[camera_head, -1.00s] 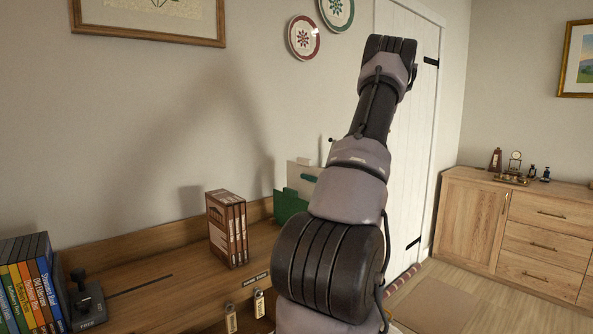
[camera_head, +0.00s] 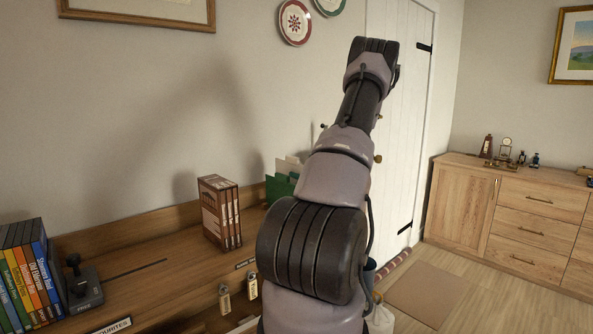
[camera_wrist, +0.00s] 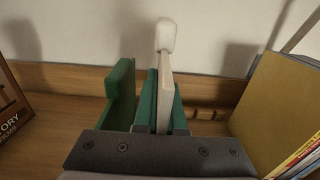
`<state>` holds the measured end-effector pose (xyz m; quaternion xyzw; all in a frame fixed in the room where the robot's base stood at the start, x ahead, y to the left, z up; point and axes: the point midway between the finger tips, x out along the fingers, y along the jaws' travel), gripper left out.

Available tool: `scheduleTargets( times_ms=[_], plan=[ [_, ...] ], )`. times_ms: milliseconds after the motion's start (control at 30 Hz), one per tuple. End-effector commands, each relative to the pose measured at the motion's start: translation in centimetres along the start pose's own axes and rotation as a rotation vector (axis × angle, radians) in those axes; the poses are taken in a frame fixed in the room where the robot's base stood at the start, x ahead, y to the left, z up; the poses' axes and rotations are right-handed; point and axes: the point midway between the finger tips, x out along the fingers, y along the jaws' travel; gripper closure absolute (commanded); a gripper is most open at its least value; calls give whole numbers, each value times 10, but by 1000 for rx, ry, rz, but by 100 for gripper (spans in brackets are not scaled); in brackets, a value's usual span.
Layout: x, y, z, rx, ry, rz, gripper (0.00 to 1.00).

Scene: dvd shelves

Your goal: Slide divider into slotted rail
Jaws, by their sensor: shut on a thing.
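A pale cream divider (camera_wrist: 165,88) with a rounded white knob on top stands near the middle of the wrist view. My gripper (camera_wrist: 162,103), with teal finger pads on either side of it, is shut on it. Its top also shows in the head view (camera_head: 287,166), just behind a green divider. The green divider (camera_wrist: 120,92) stands close on the left of my gripper, and shows in the head view (camera_head: 279,188). A wooden strip with dark notches (camera_wrist: 207,114), perhaps the slotted rail, lies to the right. The held divider's lower edge is hidden.
A brown boxed set (camera_head: 219,212) stands on the desk to the left. Farther left are several coloured cases (camera_head: 25,275) and a black bookend (camera_head: 82,288). A yellow-brown panel (camera_wrist: 277,112) stands to the right in the wrist view. The wall is close behind.

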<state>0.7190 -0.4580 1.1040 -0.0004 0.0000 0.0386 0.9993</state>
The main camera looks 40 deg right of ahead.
Motion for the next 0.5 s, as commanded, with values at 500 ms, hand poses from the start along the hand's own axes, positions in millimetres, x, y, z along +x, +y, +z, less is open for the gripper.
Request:
scheduleTargets(
  times_ms=[500],
  plan=[
    [0, 1, -21, 1, -1, 1, 100]
  ],
)
